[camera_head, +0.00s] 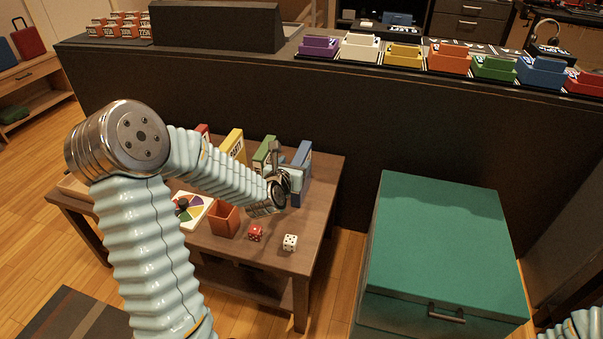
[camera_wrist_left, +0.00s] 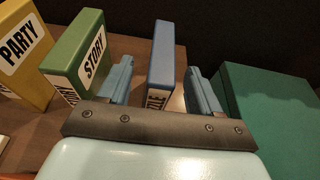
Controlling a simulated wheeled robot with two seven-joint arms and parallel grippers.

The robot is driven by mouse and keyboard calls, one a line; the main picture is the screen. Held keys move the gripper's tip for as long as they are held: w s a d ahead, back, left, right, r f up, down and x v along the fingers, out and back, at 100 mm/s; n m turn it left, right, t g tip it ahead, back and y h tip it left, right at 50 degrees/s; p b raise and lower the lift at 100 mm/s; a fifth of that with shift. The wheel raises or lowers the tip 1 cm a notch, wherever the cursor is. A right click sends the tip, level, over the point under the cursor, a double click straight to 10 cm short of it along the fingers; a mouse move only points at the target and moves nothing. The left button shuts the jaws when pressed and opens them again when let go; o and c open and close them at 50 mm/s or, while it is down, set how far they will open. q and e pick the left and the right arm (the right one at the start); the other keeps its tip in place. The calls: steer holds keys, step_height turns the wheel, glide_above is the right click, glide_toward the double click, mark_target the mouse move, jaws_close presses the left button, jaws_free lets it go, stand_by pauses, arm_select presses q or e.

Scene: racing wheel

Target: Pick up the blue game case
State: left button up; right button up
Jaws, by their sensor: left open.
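The blue game case (camera_head: 305,153) stands upright at the right end of a row of cases on the low wooden table. My left gripper (camera_head: 287,167) is open at the near side of the blue case. In the left wrist view the case lies between the two fingers (camera_wrist_left: 160,86), with a gap on each side. The gripper hides part of the case in the head view. Only part of my right arm shows at the lower right; its gripper is out of view.
A green case (camera_wrist_left: 85,60) stands close left of the left finger, with a yellow case (camera_head: 233,145) beyond. A red die (camera_head: 256,233), white die (camera_head: 290,242) and orange box (camera_head: 225,219) are nearer. A green chest (camera_head: 440,235) stands right of the table.

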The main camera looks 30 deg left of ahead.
mark_target(300, 160)
arm_select(q)
steer(key=p+x, duration=0.1)
steer(key=x, duration=0.4)
steer(key=shift+w+f, duration=0.2)
steer(key=shift+f, duration=0.05)
jaws_close()
